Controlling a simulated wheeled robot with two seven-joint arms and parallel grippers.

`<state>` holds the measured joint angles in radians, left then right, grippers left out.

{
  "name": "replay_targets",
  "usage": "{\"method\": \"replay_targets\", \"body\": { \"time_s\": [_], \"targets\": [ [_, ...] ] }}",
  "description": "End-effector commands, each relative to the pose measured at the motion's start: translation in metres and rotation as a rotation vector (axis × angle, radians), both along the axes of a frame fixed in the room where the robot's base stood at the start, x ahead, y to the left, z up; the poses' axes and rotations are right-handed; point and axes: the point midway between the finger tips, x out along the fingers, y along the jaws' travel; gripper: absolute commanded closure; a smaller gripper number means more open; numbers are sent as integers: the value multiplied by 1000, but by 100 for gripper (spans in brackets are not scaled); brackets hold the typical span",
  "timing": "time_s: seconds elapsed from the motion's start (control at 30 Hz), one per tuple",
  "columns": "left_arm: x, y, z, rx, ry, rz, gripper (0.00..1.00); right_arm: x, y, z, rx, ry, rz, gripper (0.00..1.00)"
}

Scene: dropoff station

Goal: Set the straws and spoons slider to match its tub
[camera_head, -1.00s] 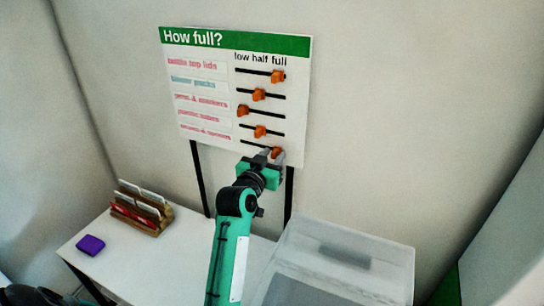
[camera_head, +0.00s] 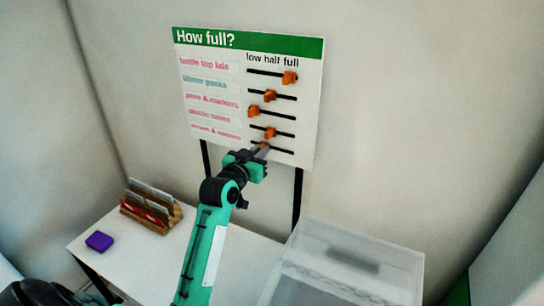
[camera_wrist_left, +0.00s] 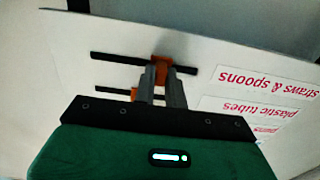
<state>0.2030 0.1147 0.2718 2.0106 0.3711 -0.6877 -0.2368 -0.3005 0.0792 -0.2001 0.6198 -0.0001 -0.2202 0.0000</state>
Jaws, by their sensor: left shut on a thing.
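The "How full?" board (camera_head: 300,130) has several rows, each with an orange slider knob on a black track marked low, half, full. The bottom row's straws and spoons label (camera_wrist_left: 262,80) reads clearly, upside down, in the left wrist view. My left gripper (camera_head: 264,150) is shut on that row's orange knob (camera_wrist_left: 161,66). The knob sits a little to the low side of the track's middle. In the head view the gripper partly hides the knob and track. A translucent lidded tub (camera_head: 340,262) stands at lower right; its contents cannot be made out. My right gripper is not in view.
A white table (camera_head: 130,262) stands below the board. A wooden rack of cards (camera_head: 150,208) and a purple block (camera_head: 99,241) are on its left part. The plastic tubes knob (camera_head: 270,132) is just above my left gripper.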

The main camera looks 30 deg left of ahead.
Motion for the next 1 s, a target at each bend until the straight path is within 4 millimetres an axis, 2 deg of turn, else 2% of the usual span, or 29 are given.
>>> {"method": "replay_targets", "body": {
  "time_s": [0.03,0.2,0.63,0.67,0.77,1.0],
  "targets": [
    [-1,9,-1,6,2,2,100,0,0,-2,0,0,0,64],
    [-2,27,-1,3,1,2,100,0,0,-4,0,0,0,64],
    [-2,35,1,1,0,3,100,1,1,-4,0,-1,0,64],
    [-2,35,1,1,0,3,84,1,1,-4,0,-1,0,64],
    [-2,34,1,1,0,3,65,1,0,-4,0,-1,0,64],
    [-2,34,0,0,0,1,65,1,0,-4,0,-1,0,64]
  ]
}}
